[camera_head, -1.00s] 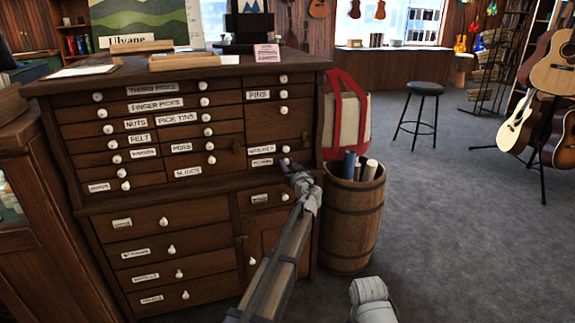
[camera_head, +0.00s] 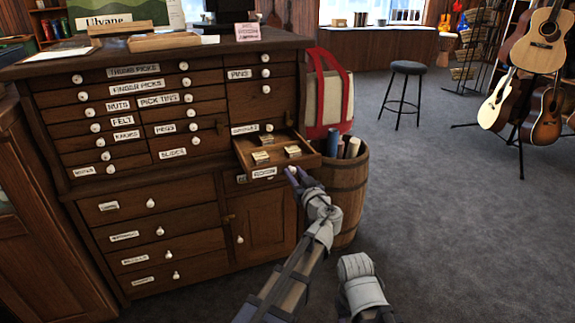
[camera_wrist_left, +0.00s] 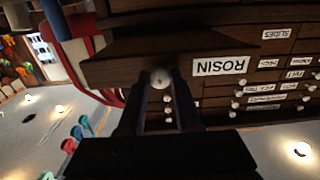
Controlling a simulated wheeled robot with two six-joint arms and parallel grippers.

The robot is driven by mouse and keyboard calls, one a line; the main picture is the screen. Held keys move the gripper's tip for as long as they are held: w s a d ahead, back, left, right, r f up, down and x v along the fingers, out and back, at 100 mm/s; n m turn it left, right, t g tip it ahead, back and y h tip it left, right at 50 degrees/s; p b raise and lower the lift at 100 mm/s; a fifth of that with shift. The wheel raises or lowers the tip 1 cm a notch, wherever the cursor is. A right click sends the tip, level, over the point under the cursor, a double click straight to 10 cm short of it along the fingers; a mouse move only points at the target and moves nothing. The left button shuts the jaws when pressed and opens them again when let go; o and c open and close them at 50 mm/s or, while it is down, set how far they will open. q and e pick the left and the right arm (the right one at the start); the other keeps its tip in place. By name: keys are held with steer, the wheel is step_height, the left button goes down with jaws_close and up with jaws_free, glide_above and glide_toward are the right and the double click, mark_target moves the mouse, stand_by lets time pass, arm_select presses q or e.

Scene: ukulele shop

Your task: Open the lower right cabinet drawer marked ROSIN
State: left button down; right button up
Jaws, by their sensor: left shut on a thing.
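The ROSIN drawer (camera_head: 308,161) is pulled out from the right column of the cabinet (camera_head: 190,190), with several small boxes (camera_head: 261,157) inside. Its ROSIN label (camera_head: 264,172) is on the front; the label reads upside down in the left wrist view (camera_wrist_left: 220,66). My left gripper (camera_head: 292,172) is at the drawer front. In the left wrist view, its fingers (camera_wrist_left: 162,100) are closed around the round white knob (camera_wrist_left: 161,78). My right gripper is out of view; a grey part of my arm shows low in the head view.
A wooden barrel (camera_head: 345,195) with rolled tubes stands right of the cabinet, below a red and cream bag (camera_head: 325,95). A cabinet door (camera_head: 268,225) is below the drawer. The carpet (camera_head: 450,220) to the right is open, with a stool (camera_head: 406,85) and guitars farther back.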

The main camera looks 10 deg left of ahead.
arm_select(q)
steer(key=shift+v, duration=2.2)
steer(key=c, duration=0.6)
jaws_free()
